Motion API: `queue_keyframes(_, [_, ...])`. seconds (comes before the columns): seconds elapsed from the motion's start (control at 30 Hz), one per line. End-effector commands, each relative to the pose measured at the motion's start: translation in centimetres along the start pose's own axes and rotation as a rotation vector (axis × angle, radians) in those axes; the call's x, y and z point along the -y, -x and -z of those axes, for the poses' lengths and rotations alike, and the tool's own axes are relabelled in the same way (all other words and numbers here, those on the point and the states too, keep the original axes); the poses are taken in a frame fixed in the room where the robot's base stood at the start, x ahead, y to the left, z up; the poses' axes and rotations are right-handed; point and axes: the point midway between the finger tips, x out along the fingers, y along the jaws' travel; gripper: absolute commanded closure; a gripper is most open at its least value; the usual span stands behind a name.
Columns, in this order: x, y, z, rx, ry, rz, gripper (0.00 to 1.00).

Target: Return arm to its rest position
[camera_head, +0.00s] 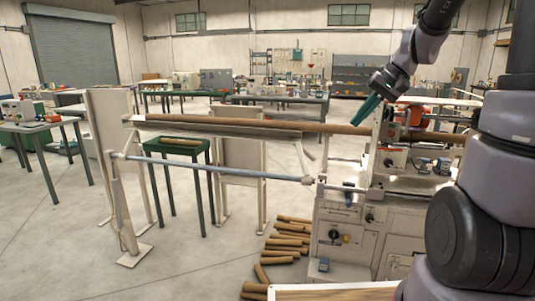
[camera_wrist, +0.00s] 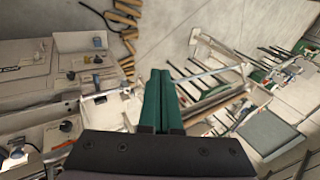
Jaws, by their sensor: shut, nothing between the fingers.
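My gripper (camera_head: 357,121) shows at the upper right of the head view, tilted down to the left, with its green fingers near the long brown tube on the winder. In the head view I cannot tell whether the fingertips touch the tube. In the wrist view, the two green fingers of my gripper (camera_wrist: 162,76) lie side by side, shut, with nothing between them. The spiral winder (camera_head: 345,222) stands at the right with knobs and switches on its front. The long brown tube (camera_head: 270,125) runs left from it along a pale rail.
Several cut tubes (camera_head: 288,238) lie on the floor left of the winder. A green table (camera_head: 205,157) with a short tube stands behind the rail. Other benches stand farther back. The floor at the front left is clear. My arm fills the right side.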

Motion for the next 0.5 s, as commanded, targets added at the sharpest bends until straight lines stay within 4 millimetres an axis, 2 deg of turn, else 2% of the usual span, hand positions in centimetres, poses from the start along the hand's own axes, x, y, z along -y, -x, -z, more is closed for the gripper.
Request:
queue_keyframes(0.03, [1.0,1.4,-1.7,-0.027,0.015,-0.029,1.0])
queue_keyframes(0.2, [2.2,5.0,-6.8,-0.123,0.027,-0.119,1.0])
queue_keyframes(0.4, [2.3,8.4,-12.2,-0.266,0.028,-0.183,1.0])
queue_keyframes(0.5, [2.0,9.5,-14.1,-0.327,0.025,-0.195,1.0])
